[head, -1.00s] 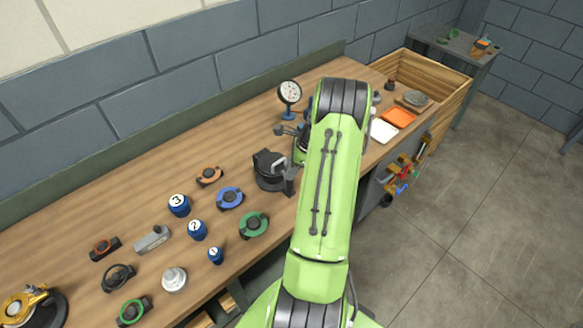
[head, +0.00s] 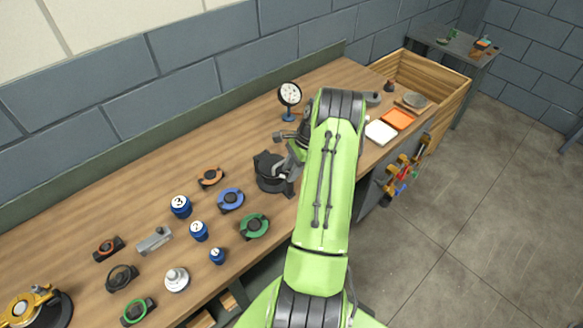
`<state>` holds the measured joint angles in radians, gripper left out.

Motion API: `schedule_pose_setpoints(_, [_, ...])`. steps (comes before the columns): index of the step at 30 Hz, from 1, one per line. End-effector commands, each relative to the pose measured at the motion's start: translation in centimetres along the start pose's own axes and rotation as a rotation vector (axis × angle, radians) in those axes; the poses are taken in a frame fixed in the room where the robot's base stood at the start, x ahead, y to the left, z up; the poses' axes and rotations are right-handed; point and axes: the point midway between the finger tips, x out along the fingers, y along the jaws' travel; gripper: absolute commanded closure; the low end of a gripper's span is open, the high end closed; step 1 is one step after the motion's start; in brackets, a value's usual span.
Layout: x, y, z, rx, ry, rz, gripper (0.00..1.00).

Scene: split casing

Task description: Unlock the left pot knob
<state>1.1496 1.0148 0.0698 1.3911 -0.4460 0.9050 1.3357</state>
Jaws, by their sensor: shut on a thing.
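A dark, round pot-like casing (head: 267,172) stands near the front edge of the wooden bench, left of my green arm. My gripper (head: 291,164) is at the right side of this casing, small and partly covered by my forearm. It is shut on what looks like the pot knob at that side. The knob itself is hidden by the fingers and arm, so its angle cannot be told.
A dial gauge (head: 289,94) stands behind the casing. Blue weights (head: 181,206), a green ring (head: 254,225), a blue ring (head: 230,199) and other parts lie left. A gold-and-black fixture (head: 35,306) is lower left. A white tray (head: 380,132) and orange tray (head: 398,119) lie right.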

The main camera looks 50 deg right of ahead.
Motion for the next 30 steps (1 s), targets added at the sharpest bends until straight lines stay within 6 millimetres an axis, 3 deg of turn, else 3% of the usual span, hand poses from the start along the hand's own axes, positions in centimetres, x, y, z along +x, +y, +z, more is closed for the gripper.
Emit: schedule_pose_setpoints(30, [0.08, -0.63, 0.21, -0.855, 0.005, 0.351, 0.99])
